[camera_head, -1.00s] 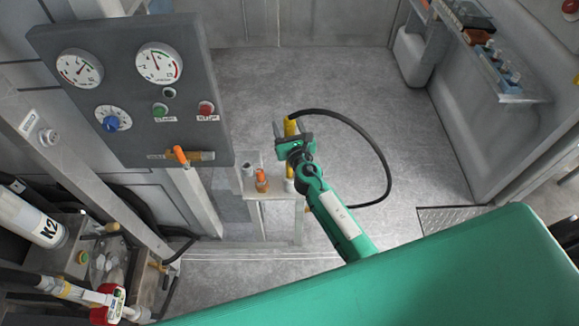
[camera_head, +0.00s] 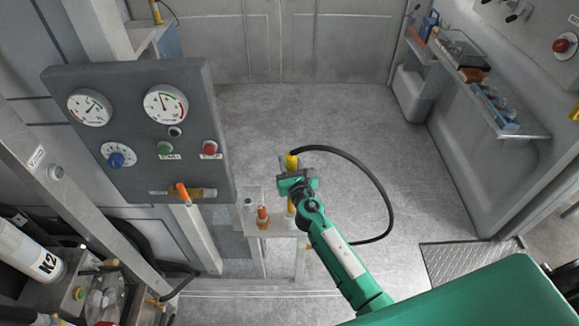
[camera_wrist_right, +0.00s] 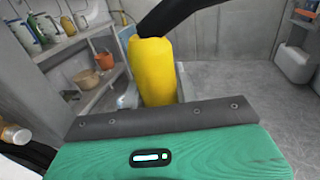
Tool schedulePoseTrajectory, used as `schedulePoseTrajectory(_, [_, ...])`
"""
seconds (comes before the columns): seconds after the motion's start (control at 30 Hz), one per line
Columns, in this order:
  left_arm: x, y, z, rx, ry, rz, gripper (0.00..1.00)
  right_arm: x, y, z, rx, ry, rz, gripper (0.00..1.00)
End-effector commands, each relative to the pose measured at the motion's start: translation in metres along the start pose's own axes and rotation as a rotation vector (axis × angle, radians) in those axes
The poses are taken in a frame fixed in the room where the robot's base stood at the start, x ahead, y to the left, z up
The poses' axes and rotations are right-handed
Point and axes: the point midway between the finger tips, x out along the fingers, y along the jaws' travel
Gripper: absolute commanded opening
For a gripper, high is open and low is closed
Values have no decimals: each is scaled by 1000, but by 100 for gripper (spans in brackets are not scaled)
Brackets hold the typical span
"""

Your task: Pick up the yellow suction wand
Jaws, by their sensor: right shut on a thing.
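The yellow suction wand (camera_head: 291,161) shows its yellow top with a black hose curving from it to the right and down. My right gripper (camera_head: 287,178) is shut on the wand, above the small shelf. In the right wrist view the yellow wand (camera_wrist_right: 153,70) stands upright just beyond the gripper body, with the black hose leaving its top. The fingertips are mostly hidden there. The lower part of the wand is partly hidden by my green arm in the head view. My left gripper is not in view.
A grey gauge panel (camera_head: 135,135) is at the left. A wall shelf (camera_head: 500,118) with several items is at the right. The middle floor is clear.

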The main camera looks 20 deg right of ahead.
Motion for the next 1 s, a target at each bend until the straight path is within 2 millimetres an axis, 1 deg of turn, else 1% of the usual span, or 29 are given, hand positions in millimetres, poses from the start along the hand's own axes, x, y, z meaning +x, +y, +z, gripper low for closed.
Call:
schedulePoseTrajectory(0.03, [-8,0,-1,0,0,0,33,0,0,11,-1,-3,0,0])
schedulePoseTrajectory(0.13, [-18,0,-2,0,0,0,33,0,0,24,-1,-3,1,0])
schedulePoseTrajectory(0.27, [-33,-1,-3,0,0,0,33,1,0,47,-1,-4,1,0])
schedulePoseTrajectory(0.43, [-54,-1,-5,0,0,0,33,1,0,85,-2,-5,2,0])
schedulePoseTrajectory(0.53, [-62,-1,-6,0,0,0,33,1,0,109,-4,-6,3,0])
schedulePoseTrajectory(0.7, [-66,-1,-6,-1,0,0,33,1,0,146,-3,-6,2,0])
schedulePoseTrajectory(0.8, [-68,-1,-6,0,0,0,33,0,0,164,-2,-4,3,0])
schedulePoseTrajectory(0.9, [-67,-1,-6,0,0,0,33,1,0,177,-1,-5,0,0])
schedulePoseTrajectory(1.0, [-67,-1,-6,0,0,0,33,0,0,184,-1,-2,1,0])
